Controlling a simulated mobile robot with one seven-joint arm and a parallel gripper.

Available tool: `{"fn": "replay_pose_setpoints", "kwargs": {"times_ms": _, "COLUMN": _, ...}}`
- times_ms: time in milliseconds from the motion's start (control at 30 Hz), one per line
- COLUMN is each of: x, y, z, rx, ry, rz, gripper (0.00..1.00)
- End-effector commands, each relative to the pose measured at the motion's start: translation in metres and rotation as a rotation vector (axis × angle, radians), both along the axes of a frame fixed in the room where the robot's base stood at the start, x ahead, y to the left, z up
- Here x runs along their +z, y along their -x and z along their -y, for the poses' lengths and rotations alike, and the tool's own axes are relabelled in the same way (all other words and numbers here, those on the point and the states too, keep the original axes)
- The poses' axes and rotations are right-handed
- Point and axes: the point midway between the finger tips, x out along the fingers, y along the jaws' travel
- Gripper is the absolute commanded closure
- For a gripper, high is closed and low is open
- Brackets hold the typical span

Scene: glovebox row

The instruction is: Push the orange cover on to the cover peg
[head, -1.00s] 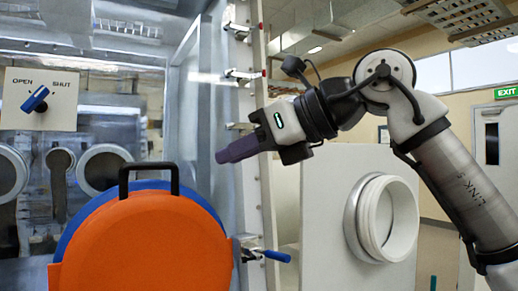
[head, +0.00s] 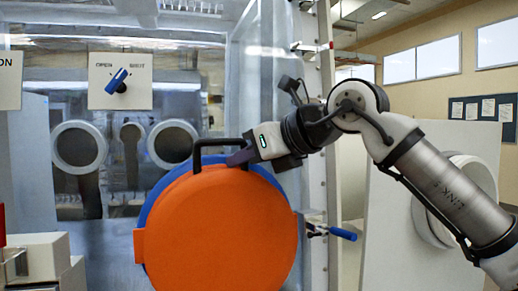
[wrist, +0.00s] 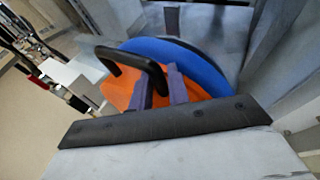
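The orange cover (head: 220,230) is a large round disc with a black bar handle (head: 197,158) at its top. It stands in front of a blue disc (head: 150,200), whose edge shows behind it. My gripper (head: 238,157) is at the right end of the handle. In the wrist view my gripper (wrist: 160,92) has its purple fingers apart, with one leg of the handle (wrist: 130,57) between them and orange showing beside it. Whether a finger touches the handle is not clear. I cannot make out the cover peg in either view.
A blue-handled latch (head: 340,233) sticks out right of the cover. A white panel with a round port (head: 435,215) stands at the right. An OPEN/SHUT switch plate (head: 120,81) is behind glass. White equipment (head: 35,258) stands at the lower left.

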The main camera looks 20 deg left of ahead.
Motion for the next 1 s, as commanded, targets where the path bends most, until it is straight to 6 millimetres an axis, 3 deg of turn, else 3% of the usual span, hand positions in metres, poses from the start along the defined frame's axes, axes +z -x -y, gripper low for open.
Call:
{"fn": "replay_pose_setpoints", "kwargs": {"times_ms": 300, "x": -0.0013, "y": -0.0008, "z": -0.002, "rx": 0.0, "ry": 0.0, "rz": 0.0, "gripper": 0.84}}
{"fn": "replay_pose_setpoints", "kwargs": {"times_ms": 433, "x": -0.0012, "y": -0.0008, "z": -0.0019, "rx": 0.0, "ry": 0.0, "rz": 0.0, "gripper": 1.0}}
{"fn": "replay_pose_setpoints", "kwargs": {"times_ms": 633, "x": -0.0011, "y": -0.0008, "z": -0.0017, "rx": 0.0, "ry": 0.0, "rz": 0.0, "gripper": 1.0}}
{"fn": "replay_pose_setpoints", "kwargs": {"times_ms": 667, "x": -0.001, "y": -0.0008, "z": -0.0018, "rx": 0.0, "ry": 0.0, "rz": 0.0, "gripper": 0.92}}
{"fn": "replay_pose_setpoints", "kwargs": {"times_ms": 733, "x": -0.001, "y": -0.0008, "z": -0.0017, "rx": 0.0, "ry": 0.0, "rz": 0.0, "gripper": 1.0}}
{"fn": "replay_pose_setpoints", "kwargs": {"times_ms": 867, "x": -0.001, "y": -0.0008, "z": -0.0017, "rx": 0.0, "ry": 0.0, "rz": 0.0, "gripper": 1.0}}
{"fn": "replay_pose_setpoints", "kwargs": {"times_ms": 900, "x": 0.0003, "y": -0.0007, "z": -0.0016, "rx": 0.0, "ry": -0.003, "rz": 0.0, "gripper": 0.9}}
{"fn": "replay_pose_setpoints", "kwargs": {"times_ms": 1000, "x": 0.0003, "y": -0.0007, "z": -0.0016, "rx": 0.0, "ry": -0.003, "rz": 0.0, "gripper": 1.0}}
